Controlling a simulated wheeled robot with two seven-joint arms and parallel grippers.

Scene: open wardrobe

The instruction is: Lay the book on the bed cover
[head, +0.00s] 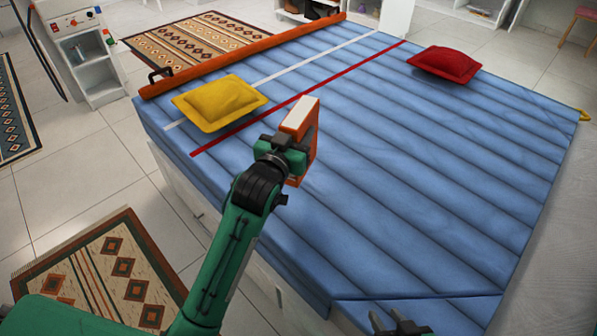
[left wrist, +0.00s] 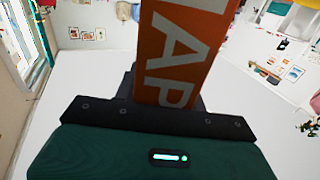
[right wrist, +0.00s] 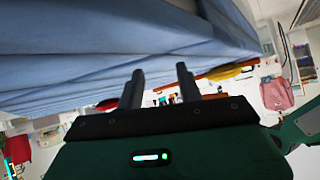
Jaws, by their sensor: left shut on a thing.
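The book (head: 299,114) is orange with a pale face and stands tilted above the blue bed cover (head: 420,185). My left gripper (head: 287,148) is shut on it near the cover's left side. In the left wrist view, the orange book (left wrist: 180,55) with large white letters rises from the jaws and hides the fingertips. My right gripper (head: 398,322) shows only its finger ends at the bottom edge of the head view. In the right wrist view, its two fingers (right wrist: 162,78) are apart and empty, close to the blue cover (right wrist: 100,45).
A yellow cushion (head: 219,101) lies on the cover beyond the book, and a red cushion (head: 445,64) lies at the far right. An orange rail (head: 240,55) runs along the far edge. The cover's middle and right are clear. A patterned rug (head: 105,275) lies on the floor at left.

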